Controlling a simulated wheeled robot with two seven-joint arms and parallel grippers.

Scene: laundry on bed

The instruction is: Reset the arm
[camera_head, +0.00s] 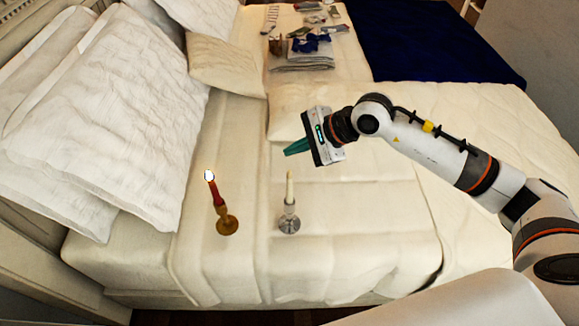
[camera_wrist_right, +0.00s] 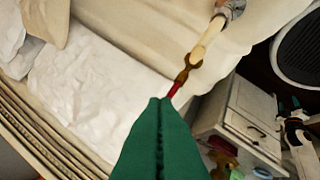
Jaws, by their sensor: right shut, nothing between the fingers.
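My right gripper (camera_head: 290,149) reaches in from the right above the middle of the bed, its green fingers pointing left. In the right wrist view the two fingers (camera_wrist_right: 160,102) lie together, shut and empty. A lit red candle (camera_head: 216,192) stands upright in a brass holder (camera_head: 228,225) on the bed, below and left of the gripper. A cream candle (camera_head: 290,188) stands upright in a silver holder (camera_head: 289,222) to its right, below the gripper. In the right wrist view the fingers hide part of the red candle.
White pillows (camera_head: 120,120) lie at the left of the bed. Folded clothes (camera_head: 303,58) and a dark blue blanket (camera_head: 430,45) lie at the far side. A white nightstand (camera_wrist_right: 245,120) shows in the right wrist view. The bedspread right of the candles is clear.

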